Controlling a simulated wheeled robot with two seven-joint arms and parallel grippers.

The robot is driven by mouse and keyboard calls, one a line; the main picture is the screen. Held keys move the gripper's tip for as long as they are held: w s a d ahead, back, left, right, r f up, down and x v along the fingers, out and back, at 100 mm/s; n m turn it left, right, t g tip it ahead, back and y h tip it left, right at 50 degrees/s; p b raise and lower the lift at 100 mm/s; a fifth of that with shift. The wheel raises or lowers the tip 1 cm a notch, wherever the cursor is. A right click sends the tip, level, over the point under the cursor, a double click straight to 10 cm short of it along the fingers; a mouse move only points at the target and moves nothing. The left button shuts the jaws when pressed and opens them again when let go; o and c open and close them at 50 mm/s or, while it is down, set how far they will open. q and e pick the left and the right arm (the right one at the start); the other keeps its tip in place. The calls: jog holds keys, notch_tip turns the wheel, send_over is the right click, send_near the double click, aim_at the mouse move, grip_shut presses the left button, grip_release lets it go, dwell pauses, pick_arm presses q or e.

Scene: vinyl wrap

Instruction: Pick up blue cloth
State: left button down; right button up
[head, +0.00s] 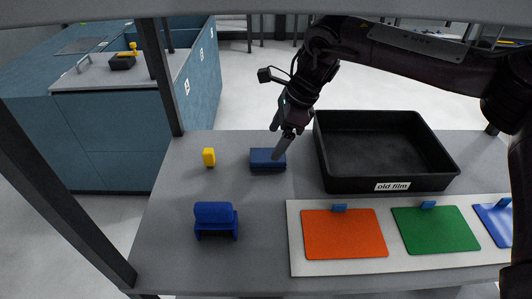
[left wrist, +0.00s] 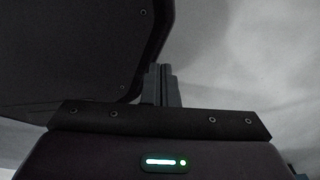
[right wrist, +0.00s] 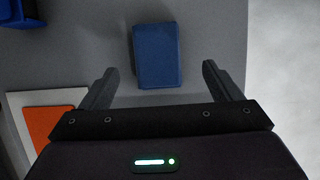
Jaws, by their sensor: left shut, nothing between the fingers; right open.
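The blue cloth (head: 262,160) is a small folded dark blue block lying flat on the grey table, left of the black tray. In the right wrist view the cloth (right wrist: 157,56) lies just ahead of the open fingers, roughly between their lines. My right gripper (head: 281,141) is over the cloth's right end in the head view; its fingers (right wrist: 157,82) are spread with nothing between them. I cannot tell its exact height over the cloth. My left gripper (left wrist: 161,84) is shut and empty in the left wrist view, and out of the head view.
A black tray labelled "old film" (head: 388,187) stands right of the cloth. A yellow object (head: 209,158) and a blue holder (head: 215,218) are at left. A white board (head: 298,235) bears orange, green and blue sheets.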

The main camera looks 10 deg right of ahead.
aim_at(269, 155)
jog(key=p+x, duration=0.1)
jog(key=x, duration=0.3)
jog(key=shift+s+f, duration=0.2)
jog(key=shift+f, duration=0.2)
jog(key=shift+w+a+f, duration=0.1)
jog(key=shift+f, duration=0.25)
jog(key=c, duration=1.1)
pick_arm(q)
jog(key=shift+w+r, duration=0.3)
jog(key=shift+r, duration=0.25)
pick_arm(e)
jog(key=shift+o, duration=0.2)
